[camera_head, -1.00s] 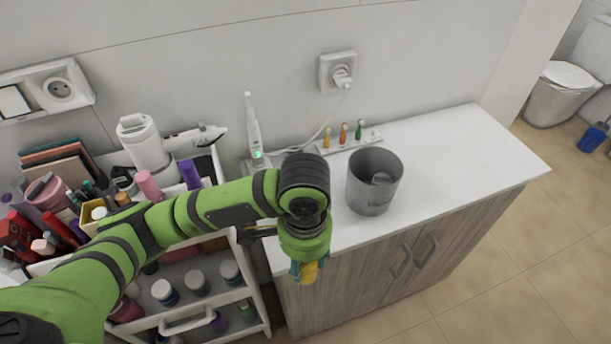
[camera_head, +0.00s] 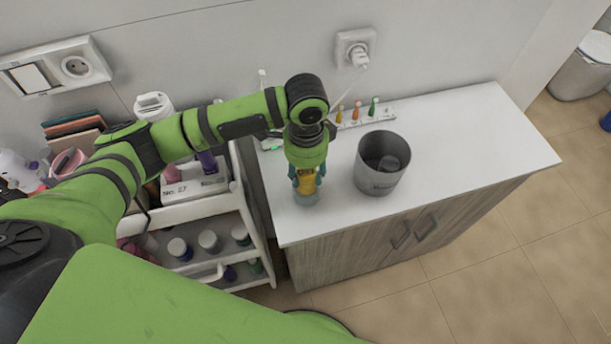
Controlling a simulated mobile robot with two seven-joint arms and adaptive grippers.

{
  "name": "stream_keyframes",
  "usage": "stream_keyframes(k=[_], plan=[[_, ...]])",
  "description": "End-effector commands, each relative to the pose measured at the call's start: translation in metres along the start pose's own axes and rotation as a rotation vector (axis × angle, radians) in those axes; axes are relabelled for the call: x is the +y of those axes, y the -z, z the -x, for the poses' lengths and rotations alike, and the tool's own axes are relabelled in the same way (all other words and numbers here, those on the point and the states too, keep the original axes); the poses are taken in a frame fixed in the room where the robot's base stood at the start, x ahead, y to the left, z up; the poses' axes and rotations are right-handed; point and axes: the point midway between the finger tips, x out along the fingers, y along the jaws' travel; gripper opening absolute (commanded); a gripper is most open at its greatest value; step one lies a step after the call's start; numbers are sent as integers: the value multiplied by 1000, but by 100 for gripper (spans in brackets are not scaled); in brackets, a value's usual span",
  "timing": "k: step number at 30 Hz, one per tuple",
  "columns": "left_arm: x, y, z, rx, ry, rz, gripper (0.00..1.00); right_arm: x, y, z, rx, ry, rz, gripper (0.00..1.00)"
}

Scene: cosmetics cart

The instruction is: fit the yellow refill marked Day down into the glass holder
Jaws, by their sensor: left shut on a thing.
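The yellow refill (camera_head: 306,178) is between the fingers of my left gripper (camera_head: 307,179), which points down over the front left part of the white counter. A small translucent, bluish glass holder (camera_head: 306,199) stands on the counter directly below the gripper. The refill's lower end is at or just inside the holder's mouth; I cannot tell how deep. The fingers cover most of the refill, and no Day mark is readable. My right gripper is not in view.
A grey cup (camera_head: 383,163) stands on the counter right of the gripper. A white strip with small coloured brush heads (camera_head: 357,112) lies behind it. The cosmetics cart (camera_head: 206,213) is on the left. The right part of the counter (camera_head: 470,132) is clear.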

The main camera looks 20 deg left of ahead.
Motion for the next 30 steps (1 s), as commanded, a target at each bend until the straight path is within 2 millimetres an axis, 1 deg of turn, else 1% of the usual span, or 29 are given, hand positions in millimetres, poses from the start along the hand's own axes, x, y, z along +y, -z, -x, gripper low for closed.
stream_keyframes(k=[4, 9, 12, 23, 24, 25, 30], plan=[[-3, -2, -9, -2, -3, -1, 10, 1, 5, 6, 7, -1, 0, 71], [-3, -2, -33, -2, -2, 0, 10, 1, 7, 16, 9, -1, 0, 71], [-3, -1, -41, 0, 0, -2, 10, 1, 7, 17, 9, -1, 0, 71], [-3, -1, -46, 0, 0, -1, 10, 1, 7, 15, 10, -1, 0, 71], [-3, -1, -46, 0, 1, -1, 55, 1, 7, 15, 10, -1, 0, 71], [-3, -1, -46, 0, 1, -1, 67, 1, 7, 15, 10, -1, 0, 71], [-3, -1, -46, 0, 1, -1, 67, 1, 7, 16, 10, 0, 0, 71]])
